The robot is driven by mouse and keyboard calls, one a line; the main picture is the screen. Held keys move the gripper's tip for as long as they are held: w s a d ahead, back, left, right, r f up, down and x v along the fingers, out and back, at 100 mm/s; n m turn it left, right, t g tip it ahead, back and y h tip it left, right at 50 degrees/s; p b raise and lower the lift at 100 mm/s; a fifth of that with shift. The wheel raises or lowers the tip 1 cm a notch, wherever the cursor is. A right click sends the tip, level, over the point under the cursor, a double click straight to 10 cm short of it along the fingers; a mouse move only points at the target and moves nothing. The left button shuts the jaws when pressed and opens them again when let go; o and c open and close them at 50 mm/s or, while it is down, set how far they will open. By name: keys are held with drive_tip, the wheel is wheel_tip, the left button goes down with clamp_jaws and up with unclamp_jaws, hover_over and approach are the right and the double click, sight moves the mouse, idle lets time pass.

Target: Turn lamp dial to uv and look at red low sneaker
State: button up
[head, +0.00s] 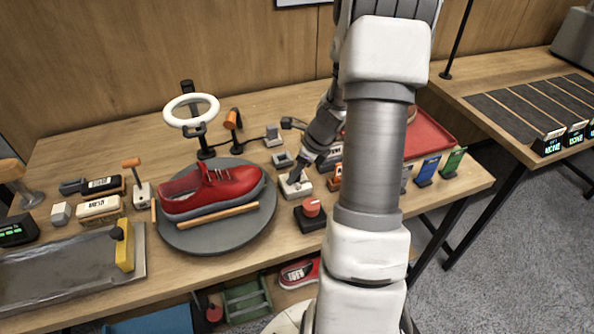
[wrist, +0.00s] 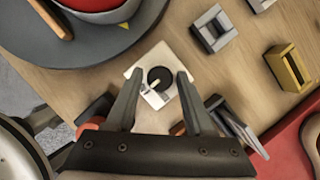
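The red low sneaker (head: 222,186) with a grey sole lies on a round grey turntable (head: 180,240); only its edge shows at the top left of the wrist view (wrist: 95,10). The likely lamp dial is a small white box (head: 303,190) right of the turntable. In the wrist view its round black knob (wrist: 161,77) has a pale pointer toward the lower left; I cannot read its labels. My gripper (wrist: 160,74) is open over the box, with one finger on each side of the knob. Contact cannot be told. A white ring lamp (head: 190,97) stands behind the sneaker.
A box with a red knob (head: 311,209) stands close in front of the dial. An orange-headed lamp (head: 233,119) and small grey blocks (head: 272,133) stand behind. A red tray (head: 428,135) is at the right, and a metal tray (head: 60,276) at the left.

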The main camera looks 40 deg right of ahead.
clamp_jaws()
drive_tip(key=shift+n, duration=0.3)
drive_tip(key=n+g+y+p, duration=0.1)
drive_tip(key=n, duration=0.3)
drive_tip(key=shift+w+d, duration=0.1)
drive_tip(key=n+g, duration=0.1)
drive_tip(key=n, duration=0.1)
drive_tip(key=n+g+y+p, duration=0.1)
drive_tip(key=n, duration=0.2)
drive_tip(key=shift+w+d+n, duration=0.1)
drive_tip(key=shift+w+n, duration=0.05)
drive_tip(key=shift+n, duration=0.15)
drive_tip(key=n+g, duration=0.1)
drive_tip(key=n, duration=0.2)
drive_tip(key=shift+w+n+g, duration=0.1)
drive_tip(key=shift+n+g, duration=0.2)
drive_tip(key=shift+n, duration=0.1)
drive_tip(key=n+g, duration=0.1)
drive_tip(key=n, duration=0.2)
drive_tip(key=shift+w+n+p, duration=0.1)
drive_tip(key=shift+n+p, duration=0.2)
drive_tip(key=n+g+h, duration=0.1)
drive_tip(key=n, duration=0.2)
drive_tip(key=n+g+h, duration=0.1)
drive_tip(key=n, duration=0.2)
drive_tip(key=shift+w+a, duration=0.1)
drive_tip(key=shift+a, duration=0.1)
drive_tip(key=shift+n, duration=0.3)
